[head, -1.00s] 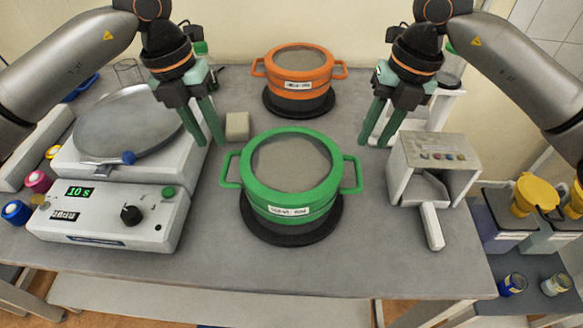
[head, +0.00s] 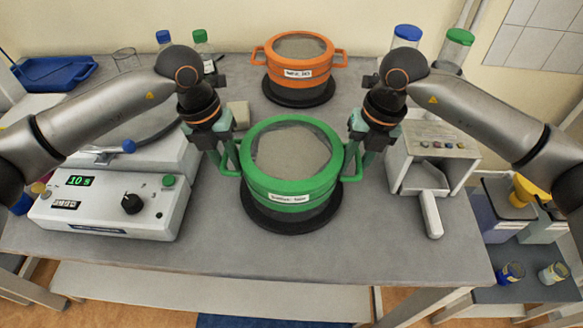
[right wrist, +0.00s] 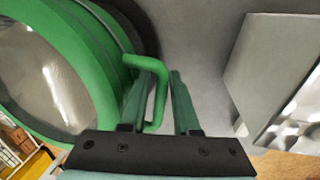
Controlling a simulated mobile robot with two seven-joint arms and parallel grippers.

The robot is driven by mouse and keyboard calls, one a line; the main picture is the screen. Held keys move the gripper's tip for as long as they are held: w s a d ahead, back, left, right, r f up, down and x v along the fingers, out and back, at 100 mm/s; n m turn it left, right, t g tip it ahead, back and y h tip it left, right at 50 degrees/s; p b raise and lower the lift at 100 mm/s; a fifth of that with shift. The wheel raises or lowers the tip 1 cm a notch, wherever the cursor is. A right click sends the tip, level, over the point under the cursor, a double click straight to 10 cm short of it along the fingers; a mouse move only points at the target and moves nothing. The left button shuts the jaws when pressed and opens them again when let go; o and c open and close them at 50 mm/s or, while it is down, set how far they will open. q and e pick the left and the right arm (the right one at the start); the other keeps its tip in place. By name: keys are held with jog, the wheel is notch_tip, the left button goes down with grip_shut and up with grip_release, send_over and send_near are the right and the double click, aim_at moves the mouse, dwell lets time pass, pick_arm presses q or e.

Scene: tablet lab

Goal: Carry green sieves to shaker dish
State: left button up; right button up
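The green sieve stack (head: 290,165) stands on a black round base (head: 292,222) at the middle of the table, with a handle on each side. My left gripper (head: 226,164) is at its left handle, fingers apart around it. My right gripper (head: 356,166) is at the right handle. In the right wrist view its fingers (right wrist: 158,100) are open on either side of the green handle (right wrist: 160,85), with a gap showing. The shaker (head: 105,208) stands at the left; its grey dish (head: 150,127) is mostly hidden behind my left arm.
An orange sieve stack (head: 299,62) stands behind on another black base (head: 300,95). A small beige block (head: 239,113) lies near my left gripper. A grey and white box with a scoop-like handle (head: 433,155) stands at the right. The table front is clear.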

pick_arm(q)
jog(key=shift+d+f, duration=0.1)
jog(key=shift+f, duration=0.55)
pick_arm(e)
jog(key=shift+a+f, duration=0.1)
jog(key=shift+f, duration=0.55)
jog(key=shift+c, duration=0.2)
pick_arm(q)
grip_shut()
pick_arm(e)
grip_shut()
pick_arm(q)
jog(key=shift+w+r, duration=0.1)
jog(key=shift+r, duration=0.05)
pick_arm(e)
jog(key=shift+w+r, duration=0.1)
jog(key=shift+r, duration=0.05)
